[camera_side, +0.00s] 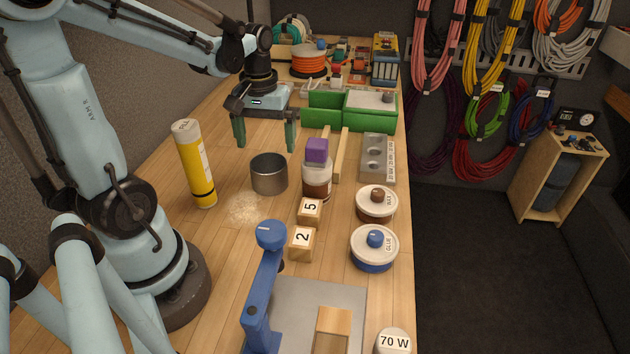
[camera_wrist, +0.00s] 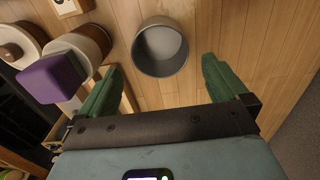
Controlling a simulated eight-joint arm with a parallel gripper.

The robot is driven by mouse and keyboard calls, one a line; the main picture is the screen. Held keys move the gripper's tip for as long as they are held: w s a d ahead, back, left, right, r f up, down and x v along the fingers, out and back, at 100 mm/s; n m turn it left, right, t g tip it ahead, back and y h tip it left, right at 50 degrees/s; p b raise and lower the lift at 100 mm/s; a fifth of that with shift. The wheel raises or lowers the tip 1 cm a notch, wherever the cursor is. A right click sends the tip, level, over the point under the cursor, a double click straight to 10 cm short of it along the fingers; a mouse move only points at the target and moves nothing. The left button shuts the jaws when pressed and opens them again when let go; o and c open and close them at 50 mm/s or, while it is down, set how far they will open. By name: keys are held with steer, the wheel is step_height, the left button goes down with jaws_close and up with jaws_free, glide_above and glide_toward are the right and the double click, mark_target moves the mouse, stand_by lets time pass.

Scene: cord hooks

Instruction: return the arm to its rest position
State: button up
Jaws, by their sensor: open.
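My gripper (camera_side: 264,134) hangs above the wooden bench, beyond the metal cup (camera_side: 269,174) in the side view. Its two green fingers are wide apart with nothing between them. In the wrist view my gripper (camera_wrist: 158,88) is also open, and the grey cup (camera_wrist: 160,48) shows past the fingertips, apart from them. A purple cube (camera_side: 316,150) sits on top of a brown-and-white jar (camera_side: 317,181) to the right of the cup. The purple cube also shows at the left of the wrist view (camera_wrist: 51,79).
A yellow cylinder (camera_side: 195,163) stands left of the cup. Number blocks (camera_side: 302,243), a wax tin (camera_side: 376,204), a glue tin (camera_side: 374,248) and a blue clamp-like tool (camera_side: 264,290) occupy the front. Green bins (camera_side: 370,112) stand right of my gripper. Bare wood (camera_side: 228,250) lies at front left.

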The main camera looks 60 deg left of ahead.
step_height(320, 180, down, 8)
steer(key=shift+f, duration=0.2)
step_height(320, 180, up, 10)
steer(key=w+a+n, duration=0.1)
steer(key=w+a, duration=0.4)
steer(key=w, duration=0.2)
steer(key=shift+f+n, duration=0.3)
steer(key=shift+f, duration=0.05)
stand_by(0.8)
